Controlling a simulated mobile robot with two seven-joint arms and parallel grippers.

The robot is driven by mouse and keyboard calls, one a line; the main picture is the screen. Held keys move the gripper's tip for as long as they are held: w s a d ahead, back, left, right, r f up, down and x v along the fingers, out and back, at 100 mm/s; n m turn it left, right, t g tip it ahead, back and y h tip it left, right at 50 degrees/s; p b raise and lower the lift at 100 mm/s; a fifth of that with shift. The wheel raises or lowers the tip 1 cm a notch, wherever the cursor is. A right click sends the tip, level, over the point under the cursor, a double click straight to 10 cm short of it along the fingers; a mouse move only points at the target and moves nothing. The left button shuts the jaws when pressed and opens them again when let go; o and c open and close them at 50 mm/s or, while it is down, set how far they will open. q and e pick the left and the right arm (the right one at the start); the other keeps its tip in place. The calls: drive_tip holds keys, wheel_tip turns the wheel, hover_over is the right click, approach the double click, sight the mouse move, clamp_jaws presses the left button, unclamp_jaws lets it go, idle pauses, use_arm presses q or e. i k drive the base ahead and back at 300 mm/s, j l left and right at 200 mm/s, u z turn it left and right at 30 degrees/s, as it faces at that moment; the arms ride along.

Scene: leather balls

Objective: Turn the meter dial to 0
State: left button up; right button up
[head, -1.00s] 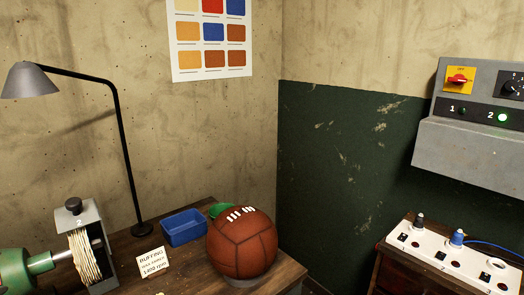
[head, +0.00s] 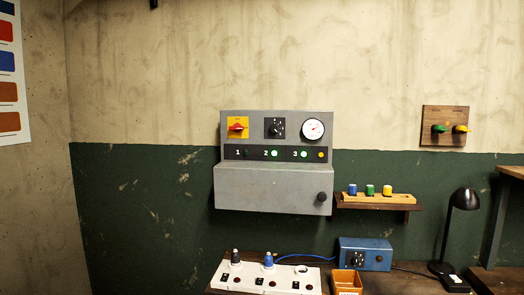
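A grey control panel (head: 273,187) hangs on the wall in the middle of the head view. On its upper face a small black rotary dial (head: 275,128) with white marks sits between a red switch on a yellow plate (head: 238,127) and a round white gauge (head: 313,130). The dial's pointer and numbers are too small to read. Below them, lamps 2 (head: 274,153) and 3 (head: 304,154) glow green, lamp 1 (head: 247,153) is dark, and a small amber lamp (head: 321,155) is at the right. Neither of my grippers is in view.
Below the panel, a bench carries a white socket strip (head: 245,278) with plugs, a blue box with its own black dial (head: 366,248), an orange bin (head: 347,282) and a black lamp (head: 463,199). A shelf (head: 378,206) with coloured pegs is to the panel's right.

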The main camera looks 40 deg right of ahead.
sight(274, 128)
drive_tip(key=z, duration=1.6)
drive_tip(key=u, duration=0.25)
drive_tip(key=i+j+z, duration=0.15)
drive_tip(key=j, duration=0.25)
drive_tip(key=i+j+z, duration=0.15)
drive_tip(key=j, duration=0.25)
drive_tip(key=k, duration=0.05)
